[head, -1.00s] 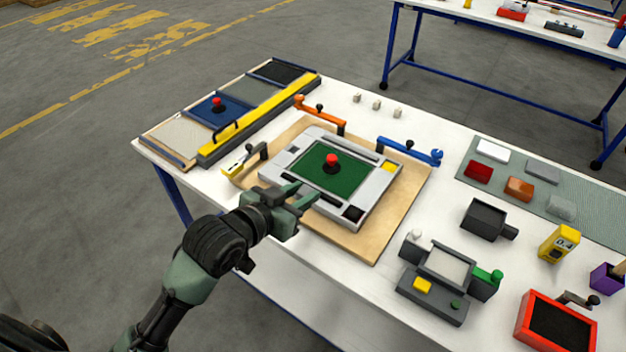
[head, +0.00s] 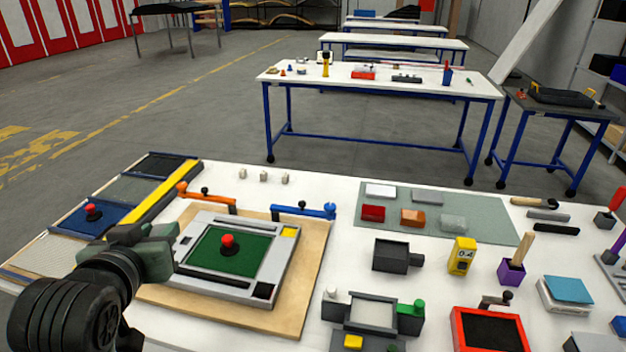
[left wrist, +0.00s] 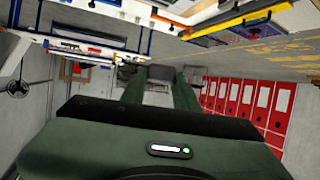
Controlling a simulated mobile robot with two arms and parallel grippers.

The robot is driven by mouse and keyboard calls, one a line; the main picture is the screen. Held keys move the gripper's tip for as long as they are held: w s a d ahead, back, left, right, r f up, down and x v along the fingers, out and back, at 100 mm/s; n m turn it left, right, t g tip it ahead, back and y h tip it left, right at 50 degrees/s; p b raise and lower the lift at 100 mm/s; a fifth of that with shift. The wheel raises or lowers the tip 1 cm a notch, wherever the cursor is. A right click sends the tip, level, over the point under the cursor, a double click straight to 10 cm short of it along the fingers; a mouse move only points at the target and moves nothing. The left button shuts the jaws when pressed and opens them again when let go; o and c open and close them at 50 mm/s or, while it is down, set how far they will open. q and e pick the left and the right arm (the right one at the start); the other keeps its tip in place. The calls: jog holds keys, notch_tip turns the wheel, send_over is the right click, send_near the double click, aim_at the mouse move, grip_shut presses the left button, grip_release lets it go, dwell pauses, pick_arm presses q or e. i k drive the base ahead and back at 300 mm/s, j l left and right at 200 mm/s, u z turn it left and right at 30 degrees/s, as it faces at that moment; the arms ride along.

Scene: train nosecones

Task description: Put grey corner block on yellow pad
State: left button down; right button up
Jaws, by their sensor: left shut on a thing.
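The grey-white frame (head: 212,287) with a green middle lies on a wooden board. A yellow pad (head: 288,232) is at its far right corner and a black pad (head: 263,290) at its near right corner. My left gripper (head: 168,251) is at the left side of the frame. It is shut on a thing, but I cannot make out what. The left wrist view shows its two dark green fingers (left wrist: 158,92) apart, with no clear object between them. I cannot pick out a grey corner block for certain. My right gripper is not in view.
A red knob (head: 228,241) stands on the green middle. An orange clamp (head: 207,197) and a blue clamp (head: 303,211) stand along the board's far edge. Several small blocks lie on a grey-green mat (head: 483,218).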

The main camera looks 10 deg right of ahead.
aim_at(288, 233)
jog(key=i+z, duration=0.25)
jog(key=i+j+z, duration=0.3)
jog(key=l+z, duration=0.1)
jog(key=z, duration=1.05)
